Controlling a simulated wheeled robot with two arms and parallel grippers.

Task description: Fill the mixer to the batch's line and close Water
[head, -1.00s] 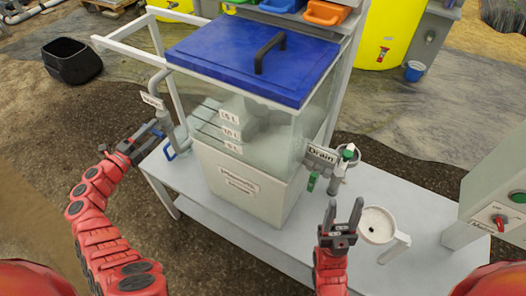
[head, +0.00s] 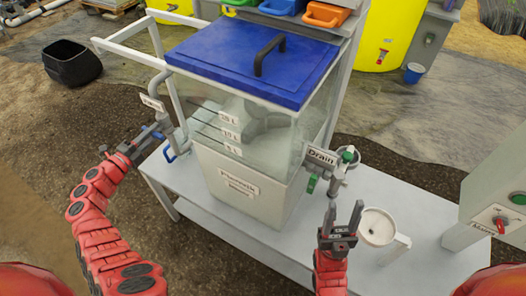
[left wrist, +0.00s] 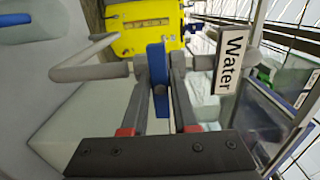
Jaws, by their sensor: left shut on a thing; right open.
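The mixer (head: 240,190) is a clear-walled tank with a blue lid (head: 250,57) and a white lower front. Its level marks (head: 229,135) include 10 L and 5 L; the top number is blurred. I cannot tell exactly where the liquid surface stands. The Water valve's blue handle (left wrist: 157,80) stands between the fingers of my left gripper (left wrist: 165,100), which is shut on it beside the Water label (left wrist: 231,60). In the head view my left gripper (head: 146,138) is at the inlet pipe left of the tank. My right gripper (head: 343,215) is open and empty below the Drain valve.
The Drain label (head: 322,157) and its green handle (head: 311,184) are at the tank's right. A white round cup (head: 377,227) sits beside my right gripper. A grey box with a red switch (head: 499,221) stands at the right.

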